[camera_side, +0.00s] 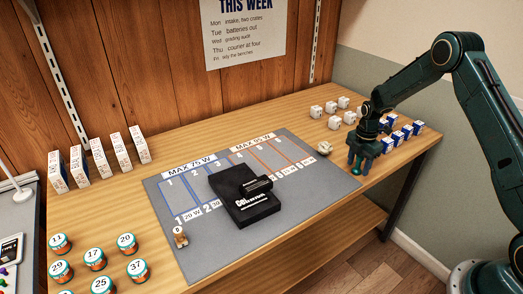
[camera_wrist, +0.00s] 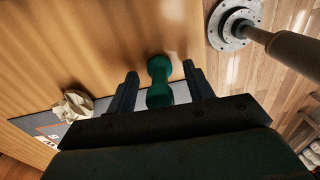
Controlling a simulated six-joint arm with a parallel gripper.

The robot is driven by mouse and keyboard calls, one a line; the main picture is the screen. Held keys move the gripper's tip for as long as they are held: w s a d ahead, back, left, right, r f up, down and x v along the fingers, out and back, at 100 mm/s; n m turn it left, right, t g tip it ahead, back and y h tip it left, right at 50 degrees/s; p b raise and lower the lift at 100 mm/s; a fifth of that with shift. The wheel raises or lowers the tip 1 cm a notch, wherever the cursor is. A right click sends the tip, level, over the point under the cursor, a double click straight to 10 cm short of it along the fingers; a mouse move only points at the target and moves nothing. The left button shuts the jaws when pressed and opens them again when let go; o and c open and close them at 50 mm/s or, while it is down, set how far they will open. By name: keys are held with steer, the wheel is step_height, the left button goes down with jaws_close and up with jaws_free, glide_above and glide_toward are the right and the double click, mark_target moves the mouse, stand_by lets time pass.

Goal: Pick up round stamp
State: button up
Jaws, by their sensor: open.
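A green round stamp (camera_wrist: 159,82) with a narrow waist and rounded ends shows between my fingers in the wrist view. In the side view a bit of its green (camera_side: 356,170) shows low at the fingers, near the table's front edge. My gripper (camera_side: 360,163) is open and points down over it. In the wrist view the two dark fingers (camera_wrist: 159,84) stand one on each side of the stamp, with a gap on both sides. My gripper hides most of the stamp in the side view.
A cream lumpy object (camera_side: 324,148) lies close left of my gripper, at the grey mat's (camera_side: 290,205) corner. White cubes (camera_side: 333,122) and blue-and-white boxes (camera_side: 397,138) stand behind. A black device (camera_side: 243,195) lies on the mat. The table edge is close.

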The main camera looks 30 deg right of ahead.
steer(key=c, duration=1.1)
steer(key=shift+o, duration=0.2)
steer(key=shift+r, duration=0.2)
jaws_close()
step_height(320, 180, up, 20)
steer(key=shift+f, duration=0.2)
